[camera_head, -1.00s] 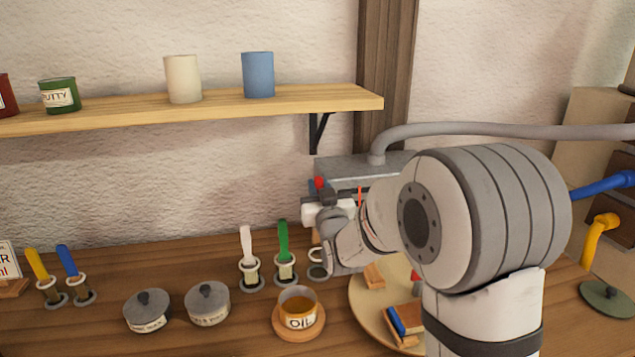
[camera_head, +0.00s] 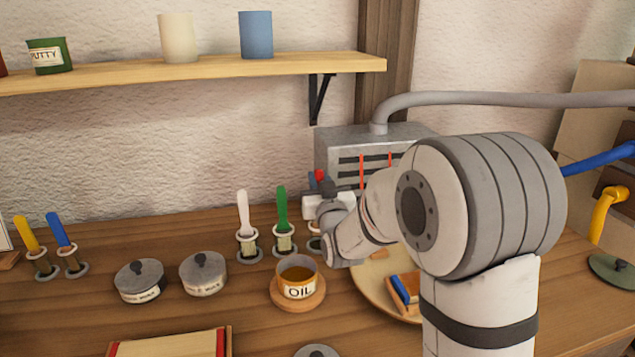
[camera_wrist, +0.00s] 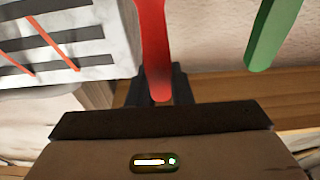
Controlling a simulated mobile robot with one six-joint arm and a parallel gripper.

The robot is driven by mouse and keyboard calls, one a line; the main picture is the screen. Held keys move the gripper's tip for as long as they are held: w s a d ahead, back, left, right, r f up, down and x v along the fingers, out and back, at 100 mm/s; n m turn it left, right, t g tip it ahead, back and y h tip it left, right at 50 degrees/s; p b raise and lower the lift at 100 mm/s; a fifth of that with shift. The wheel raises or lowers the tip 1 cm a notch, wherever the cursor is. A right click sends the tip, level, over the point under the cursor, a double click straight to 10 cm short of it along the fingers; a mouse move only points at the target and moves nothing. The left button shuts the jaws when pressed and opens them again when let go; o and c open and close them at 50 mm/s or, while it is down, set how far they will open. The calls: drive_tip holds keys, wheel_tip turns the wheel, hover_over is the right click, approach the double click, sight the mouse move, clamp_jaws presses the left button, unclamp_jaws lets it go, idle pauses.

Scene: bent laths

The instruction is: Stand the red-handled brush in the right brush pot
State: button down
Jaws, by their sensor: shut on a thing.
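The red-handled brush (camera_wrist: 153,45) is held in my gripper (camera_wrist: 160,90); the wrist view shows its red handle between the jaws. In the head view only a bit of red (camera_head: 320,176) shows above the gripper (camera_head: 322,192). The brush's lower part is hidden. Under the gripper, a brush pot with a pale rim (camera_head: 315,243) is partly covered by my wrist. It is the rightmost of a row of three; the other two hold a white-handled brush (camera_head: 243,212) and a green-handled brush (camera_head: 282,208). I cannot tell whether the brush tip is inside the rightmost pot.
An oil cup (camera_head: 298,277) on a wooden saucer stands in front of the pots. Two lidded grey tins (camera_head: 203,275) are to the left, beyond them yellow- and blue-handled brushes (camera_head: 62,232). A grey vented box (camera_head: 345,150) stands behind the gripper. A round board (camera_head: 375,290) lies right.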

drive_tip(key=shift+f, duration=0.3)
drive_tip(key=c, duration=1.2)
unclamp_jaws()
drive_tip(key=shift+c, duration=0.2)
drive_tip(key=shift+s, duration=0.1)
drive_tip(key=b+v, duration=0.1)
drive_tip(key=v, duration=0.6)
drive_tip(key=shift+s, duration=0.35)
drive_tip(key=shift+d, duration=0.2)
